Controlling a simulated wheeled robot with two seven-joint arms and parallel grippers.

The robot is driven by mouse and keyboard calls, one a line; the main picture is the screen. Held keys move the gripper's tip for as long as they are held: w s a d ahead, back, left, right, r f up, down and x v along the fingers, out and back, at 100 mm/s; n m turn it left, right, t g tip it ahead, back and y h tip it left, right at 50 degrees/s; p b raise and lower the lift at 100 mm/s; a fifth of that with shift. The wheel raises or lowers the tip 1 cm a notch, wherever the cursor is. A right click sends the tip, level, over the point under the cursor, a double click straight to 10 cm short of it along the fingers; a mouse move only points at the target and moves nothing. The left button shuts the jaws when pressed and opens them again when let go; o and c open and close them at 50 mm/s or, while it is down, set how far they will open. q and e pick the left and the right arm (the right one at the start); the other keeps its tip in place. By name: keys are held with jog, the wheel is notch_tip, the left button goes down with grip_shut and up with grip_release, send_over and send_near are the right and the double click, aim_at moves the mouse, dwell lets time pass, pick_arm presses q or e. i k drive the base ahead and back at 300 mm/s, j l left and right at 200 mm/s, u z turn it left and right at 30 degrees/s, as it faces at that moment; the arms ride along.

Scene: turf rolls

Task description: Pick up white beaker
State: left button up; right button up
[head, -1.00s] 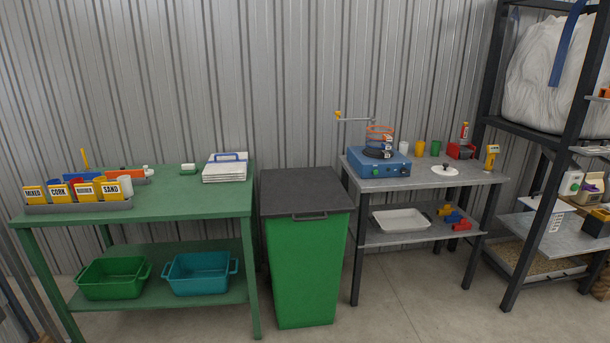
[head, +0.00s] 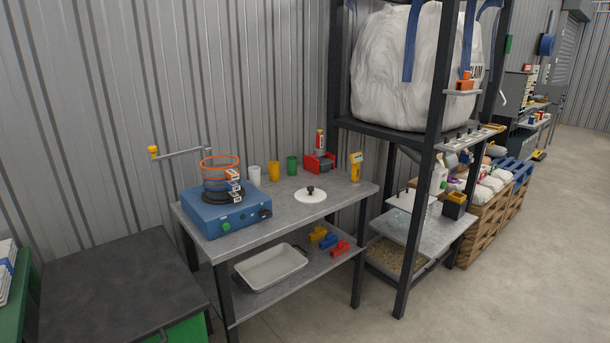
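The white beaker (head: 254,175) stands upright at the back of the grey metal table (head: 285,213), near the wall. It is just behind the blue sieve shaker and to the left of a yellow beaker (head: 273,171) and a green beaker (head: 292,165). Neither of my grippers shows in the head view.
The blue shaker (head: 228,214) with stacked orange-rimmed sieves (head: 221,172) takes up the table's left. A white lid (head: 311,195), a red device (head: 319,163) and a yellow handheld tool (head: 356,168) are also there. A dark-lidded green bin (head: 120,287) stands left; floor is open at front right.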

aim_at(254, 172)
jog(key=i+l+z, duration=0.15)
jog(key=i+z, duration=0.25)
jog(key=i, duration=0.4)
jog(key=i+j+z, duration=0.15)
jog(key=i+z, duration=0.2)
jog(key=i, duration=0.45)
